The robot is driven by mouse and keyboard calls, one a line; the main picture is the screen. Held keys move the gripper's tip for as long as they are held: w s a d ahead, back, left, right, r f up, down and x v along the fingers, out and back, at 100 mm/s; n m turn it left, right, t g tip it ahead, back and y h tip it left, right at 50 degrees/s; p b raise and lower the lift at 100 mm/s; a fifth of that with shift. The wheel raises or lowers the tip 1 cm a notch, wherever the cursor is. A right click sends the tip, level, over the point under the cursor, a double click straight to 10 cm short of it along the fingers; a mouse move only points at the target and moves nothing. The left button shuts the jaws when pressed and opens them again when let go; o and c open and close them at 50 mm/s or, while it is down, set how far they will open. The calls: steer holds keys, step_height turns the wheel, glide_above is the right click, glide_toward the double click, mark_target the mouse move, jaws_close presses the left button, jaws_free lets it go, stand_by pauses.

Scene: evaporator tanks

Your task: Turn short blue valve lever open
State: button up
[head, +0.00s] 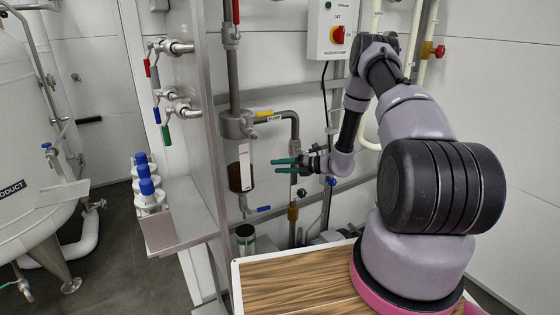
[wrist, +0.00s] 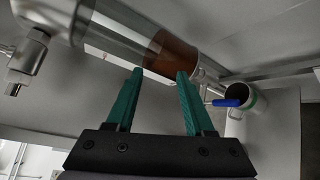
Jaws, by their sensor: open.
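A short blue valve lever (head: 263,208) sticks out to the right from the small valve under the sight glass (head: 241,172), which holds brown liquid. In the wrist view the blue lever (wrist: 227,103) lies to the right of my right finger, apart from it, near the end of the sight glass (wrist: 172,55). My gripper (head: 276,165) has teal fingers, open and empty, pointing left. It is above and right of the lever in the head view. The fingers also show in the wrist view (wrist: 160,74), with nothing between them.
A yellow lever (head: 264,114) and the pipe marked PUMP (head: 275,119) are above my gripper. A metal cup (head: 245,238) stands below the valve. Other blue-handled parts include a left wall lever (head: 157,115) and a round knob (head: 331,181). A steel post (head: 209,120) stands left.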

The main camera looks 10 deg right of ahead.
steer(key=r, duration=0.1)
steer(key=r+n, duration=0.1)
steer(key=r+g, duration=0.1)
steer(key=shift+s+a+n, duration=0.2)
steer(key=shift+a+n, duration=0.15)
steer(key=shift+n, duration=0.05)
steer(key=c, duration=0.4)
steer(key=s+a+f+n+g, duration=0.1)
steer(key=a+f+n+g, duration=0.1)
steer(key=n, duration=0.1)
steer(key=shift+s+a+f+g+h, duration=0.3)
steer(key=shift+s+a+f, duration=0.05)
steer(key=shift+s+a, duration=0.05)
jaws_close()
steer(key=n+g+h, duration=0.2)
steer(key=n+h, duration=0.9)
steer(key=n, duration=0.6)
glide_toward(267, 208)
steer(key=x, duration=0.6)
steer(key=shift+w+a+f, duration=0.25)
steer(key=shift+w+a, duration=0.1)
steer(key=shift+a, duration=0.1)
